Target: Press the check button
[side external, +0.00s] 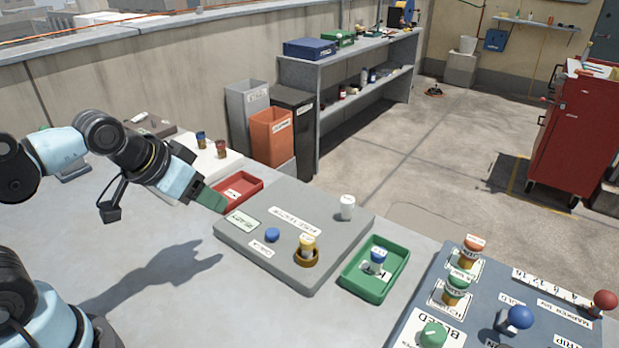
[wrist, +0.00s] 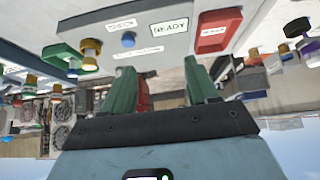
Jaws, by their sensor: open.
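A blue round button (side external: 272,234) sits on a grey slab (side external: 297,207), beside a small white label too blurred to read surely. It also shows in the wrist view (wrist: 128,39), near a plate reading READY (wrist: 170,28). My gripper (side external: 212,200) is at the slab's left, near the red tray, apart from the button. In the wrist view its green fingers (wrist: 160,66) are spread with nothing between them.
A red tray (side external: 258,181) lies behind; a green tray (side external: 349,283) with a blue-capped vial lies right. Bare table is at front left.

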